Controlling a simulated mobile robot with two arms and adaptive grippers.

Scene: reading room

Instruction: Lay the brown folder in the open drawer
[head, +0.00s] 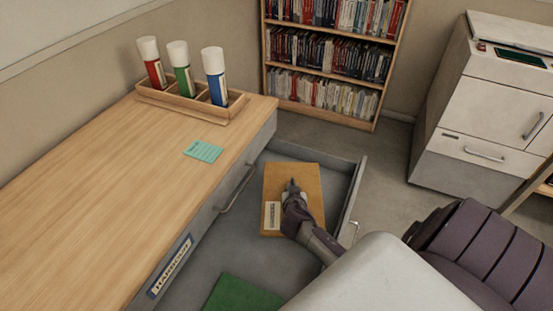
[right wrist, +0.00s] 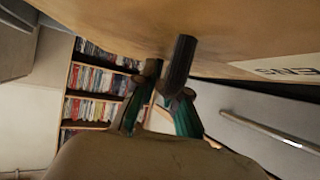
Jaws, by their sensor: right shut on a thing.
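The brown folder (head: 305,187) is a flat tan-brown rectangle with a white label, seen within the outline of the open drawer in the head view. The open grey drawer (head: 350,192) extends from the desk's front, its far and right walls visible. My right gripper (head: 291,187) is shut on the folder, reaching over the drawer's right side. In the right wrist view the folder (right wrist: 230,30) spans the top, with the fingertips (right wrist: 168,72) at its edge. The gap between folder and drawer floor is unclear. My left gripper is not in view.
A green flat item (head: 240,295) lies at the drawer's near end, partly cut off. The desk top (head: 110,210) holds a teal note (head: 204,151) and a wooden rack (head: 190,103) with three capped tubes. A bookshelf (head: 325,85) and white cabinet (head: 470,110) stand behind.

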